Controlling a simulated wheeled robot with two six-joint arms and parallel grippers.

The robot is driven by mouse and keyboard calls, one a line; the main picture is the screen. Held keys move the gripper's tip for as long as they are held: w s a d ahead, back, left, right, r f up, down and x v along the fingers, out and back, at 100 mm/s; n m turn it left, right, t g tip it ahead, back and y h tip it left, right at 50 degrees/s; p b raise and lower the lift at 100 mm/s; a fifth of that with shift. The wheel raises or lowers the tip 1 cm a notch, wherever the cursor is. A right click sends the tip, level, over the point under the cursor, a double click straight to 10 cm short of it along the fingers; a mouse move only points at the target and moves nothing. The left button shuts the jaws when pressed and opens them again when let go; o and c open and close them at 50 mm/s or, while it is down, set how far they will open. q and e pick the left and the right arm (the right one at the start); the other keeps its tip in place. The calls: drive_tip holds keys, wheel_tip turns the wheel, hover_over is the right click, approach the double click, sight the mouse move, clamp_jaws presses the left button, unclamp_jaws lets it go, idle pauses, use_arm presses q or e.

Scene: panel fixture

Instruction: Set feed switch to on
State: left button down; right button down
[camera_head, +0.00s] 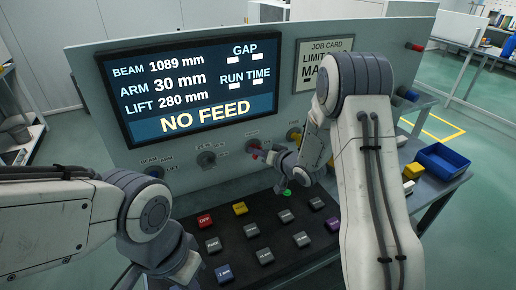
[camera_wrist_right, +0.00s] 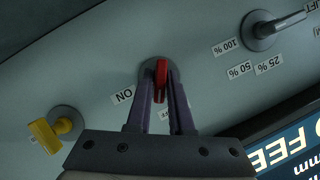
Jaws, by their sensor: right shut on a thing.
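The feed switch is a small red lever on the grey upright panel, below the screen in the head view (camera_head: 256,155). In the right wrist view the red lever (camera_wrist_right: 160,78) stands between the two purple fingers of my right gripper (camera_wrist_right: 160,100), which is shut on it. An ON label (camera_wrist_right: 123,95) is to its left, and a partly hidden label ending in FF is below it. My right gripper also shows in the head view (camera_head: 267,155). The screen (camera_head: 195,85) reads NO FEED. My left arm is at lower left; its fingers do not show.
A grey knob with percent labels (camera_wrist_right: 262,28) and a yellow switch (camera_wrist_right: 50,133) flank the lever in the wrist view. A dark keypad (camera_head: 225,252) with several coloured buttons lies below the panel. A blue tray (camera_head: 441,160) stands at right.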

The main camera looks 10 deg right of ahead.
drive_tip(key=shift+d+m+y+p, duration=0.15)
drive_tip(key=shift+m+y+p, duration=0.45)
drive_tip(key=shift+m, duration=0.5)
drive_tip(key=shift+m+t+y+p, duration=0.3)
drive_tip(key=shift+m+y, duration=0.2)
drive_tip(key=shift+m, duration=0.5)
drive_tip(key=shift+f+m+y, duration=0.15)
drive_tip(key=shift+m+y, duration=0.35)
drive_tip(key=shift+m, duration=0.6)
drive_tip(key=shift+m+t+y, duration=0.5)
drive_tip(key=shift+m+t, duration=0.2)
drive_tip(key=shift+m, duration=0.8)
drive_tip(key=c, duration=0.9)
unclamp_jaws()
drive_tip(key=b+v, duration=0.1)
drive_tip(key=v, duration=0.9)
drive_tip(key=shift+s+d+f, duration=0.15)
